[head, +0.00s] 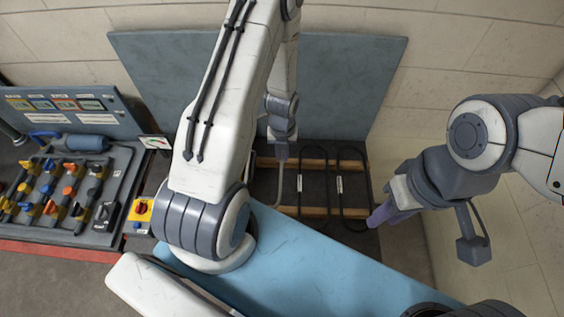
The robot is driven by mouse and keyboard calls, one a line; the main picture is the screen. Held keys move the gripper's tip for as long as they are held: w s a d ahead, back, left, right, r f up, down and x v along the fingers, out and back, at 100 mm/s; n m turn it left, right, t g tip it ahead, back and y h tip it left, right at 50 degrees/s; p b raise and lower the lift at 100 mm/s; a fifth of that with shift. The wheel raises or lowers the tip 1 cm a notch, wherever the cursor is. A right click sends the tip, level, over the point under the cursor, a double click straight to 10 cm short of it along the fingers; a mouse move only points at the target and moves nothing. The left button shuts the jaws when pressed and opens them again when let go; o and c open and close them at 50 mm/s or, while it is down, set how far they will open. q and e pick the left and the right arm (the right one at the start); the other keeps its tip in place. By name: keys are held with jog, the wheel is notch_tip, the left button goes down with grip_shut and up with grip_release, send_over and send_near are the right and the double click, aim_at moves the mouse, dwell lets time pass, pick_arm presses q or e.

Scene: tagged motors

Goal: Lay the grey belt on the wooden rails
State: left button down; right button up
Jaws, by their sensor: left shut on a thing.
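The wooden rails run left to right over a dark recess: the far rail (315,163) and the near rail (313,212). My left gripper (281,152) points down at the left part of the far rail. It is shut on a thin grey strip, the grey belt (279,184), which hangs below it towards the near rail. Much of the belt is hard to make out against the dark recess. My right gripper (378,216) is to the right of the rails, near the end of the near rail. Its finger gap is not clear.
Two dark belt loops with white tags, one (299,185) and another (340,185), lie across the rails. A blue work surface (310,265) is in front. A blue-grey panel (345,80) stands behind. A board with coloured valves (60,190) is at left.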

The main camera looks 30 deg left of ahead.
pick_arm(q)
jog(key=shift+f, duration=1.35)
jog(key=shift+d+f+b, duration=0.1)
jog(key=shift+f+b, duration=1.9)
jog(key=shift+f, duration=0.2)
jog(key=shift+f, duration=0.15)
notch_tip(320, 180, down, 9)
jog(key=b, duration=0.9)
jog(key=shift+f, duration=0.1)
jog(key=c, duration=0.7)
grip_release()
jog(key=shift+c, duration=0.2)
